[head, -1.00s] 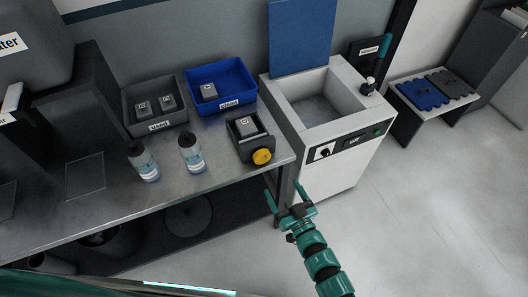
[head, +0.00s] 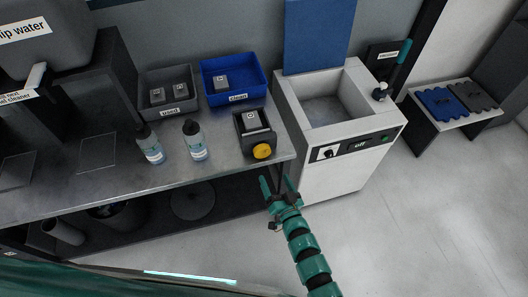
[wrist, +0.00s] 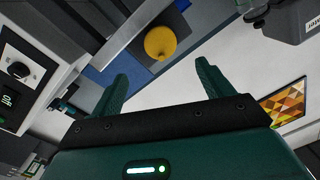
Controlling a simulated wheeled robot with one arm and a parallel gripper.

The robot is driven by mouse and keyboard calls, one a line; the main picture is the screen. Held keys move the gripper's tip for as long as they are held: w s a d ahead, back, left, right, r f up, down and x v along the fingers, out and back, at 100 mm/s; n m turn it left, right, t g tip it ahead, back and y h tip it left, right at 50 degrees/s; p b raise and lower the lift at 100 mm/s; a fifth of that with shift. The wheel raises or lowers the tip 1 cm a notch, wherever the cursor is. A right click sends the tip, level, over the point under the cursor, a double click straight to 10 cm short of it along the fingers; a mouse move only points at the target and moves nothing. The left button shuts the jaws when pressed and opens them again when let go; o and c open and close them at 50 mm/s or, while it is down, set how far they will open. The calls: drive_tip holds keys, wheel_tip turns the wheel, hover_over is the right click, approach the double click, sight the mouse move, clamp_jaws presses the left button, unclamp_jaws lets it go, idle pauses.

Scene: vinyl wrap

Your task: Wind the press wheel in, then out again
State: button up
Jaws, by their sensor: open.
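The press wheel is a yellow knob (head: 262,151) on the front of a small dark press (head: 241,124) that holds a grey block (head: 252,121) at the bench's right end. In the wrist view the yellow wheel (wrist: 160,43) lies ahead, above the gap between my fingers. My gripper (head: 278,182) is open and empty, below and slightly right of the wheel in the head view, apart from it. In the wrist view my two green fingers (wrist: 160,82) are spread wide with nothing between them.
A white cabinet with an open basin (head: 337,108) and an "off" display stands right of the press. Two bottles (head: 196,142), a grey "used" bin (head: 171,109) and a blue "clean" bin (head: 237,98) are on the bench (head: 120,190).

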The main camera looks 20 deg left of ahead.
sight(264, 154)
drive_tip(key=p+x, duration=0.3)
drive_tip(key=x, duration=0.6)
drive_tip(key=shift+w+a+r, duration=0.15)
drive_tip(key=shift+w+a, duration=0.05)
drive_tip(key=shift+w, duration=0.1)
drive_tip(key=shift+w+a+p, duration=0.15)
drive_tip(key=shift+w+p, duration=0.05)
drive_tip(key=shift+p, duration=0.1)
drive_tip(key=shift+w+a, duration=0.35)
drive_tip(key=shift+w, duration=0.15)
drive_tip(key=shift+w+a, duration=0.15)
drive_tip(key=c, duration=1)
